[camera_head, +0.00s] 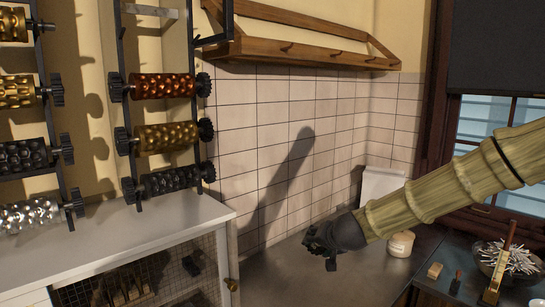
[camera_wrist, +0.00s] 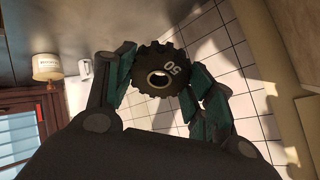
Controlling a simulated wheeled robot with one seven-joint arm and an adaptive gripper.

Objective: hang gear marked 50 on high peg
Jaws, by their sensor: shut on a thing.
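The dark toothed gear marked 50 (camera_wrist: 180,92) is held between the two finger pads of my gripper (camera_wrist: 163,80) in the wrist view. Its flat face with the number and a round centre hole faces the camera. In the head view my gripper (camera_head: 328,243) is above the dark counter, with the gear as a small dark shape at its tip. A wooden wall rack (camera_head: 290,50) is high above it at the top centre, with small pegs (camera_head: 286,48) along its board. My gripper is well below and apart from the rack.
Patterned rollers (camera_head: 165,86) with dark end gears hang on black wall brackets at the left. A white-topped cabinet (camera_head: 140,235) stands below them. A jar (camera_head: 401,243), a wooden block (camera_head: 434,270) and a bowl (camera_head: 505,262) are on the counter at the right.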

